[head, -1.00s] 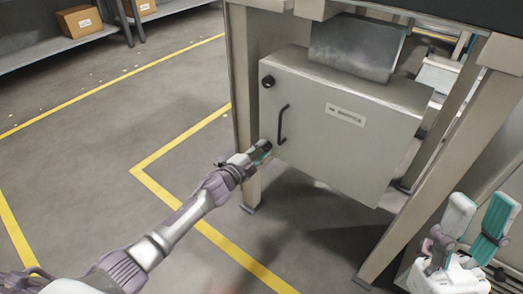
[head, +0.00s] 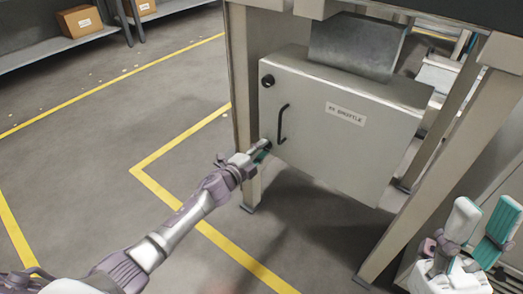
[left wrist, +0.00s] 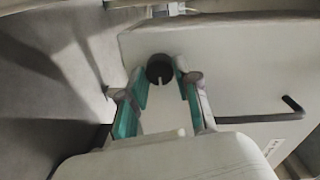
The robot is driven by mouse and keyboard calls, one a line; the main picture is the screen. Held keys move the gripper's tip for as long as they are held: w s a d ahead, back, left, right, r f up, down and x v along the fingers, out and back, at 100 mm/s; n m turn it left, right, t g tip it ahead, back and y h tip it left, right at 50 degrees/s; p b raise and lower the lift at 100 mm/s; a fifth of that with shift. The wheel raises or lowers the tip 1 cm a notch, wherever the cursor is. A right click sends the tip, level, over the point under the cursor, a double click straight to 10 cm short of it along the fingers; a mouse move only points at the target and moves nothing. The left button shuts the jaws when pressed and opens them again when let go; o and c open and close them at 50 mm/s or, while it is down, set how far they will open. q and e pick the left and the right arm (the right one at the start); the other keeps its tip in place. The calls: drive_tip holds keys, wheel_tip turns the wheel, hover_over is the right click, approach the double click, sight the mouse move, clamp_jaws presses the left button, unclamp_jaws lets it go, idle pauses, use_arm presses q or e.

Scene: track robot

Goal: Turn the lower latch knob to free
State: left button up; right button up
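A grey cabinet door (head: 330,125) hangs under a frame. Its upper latch knob (head: 268,81) is black and round, near the top left corner. The lower latch knob, near the bottom left corner, is mostly hidden by my left gripper (head: 262,152) in the head view. In the left wrist view the dark round lower knob (left wrist: 160,68) sits between the fingertips of my left gripper (left wrist: 162,78), with a pad against each side. A short pale mark shows on the knob. My right gripper (head: 486,207) is open and empty at the lower right.
A black bar handle (head: 282,125) stands out from the door, close to the left gripper; it also shows in the left wrist view (left wrist: 285,110). A frame leg (head: 242,110) stands left of the cabinet. The floor to the left is clear.

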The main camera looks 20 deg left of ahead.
use_arm(q)
drive_tip(key=o, duration=0.4)
drive_tip(key=v, duration=1.2)
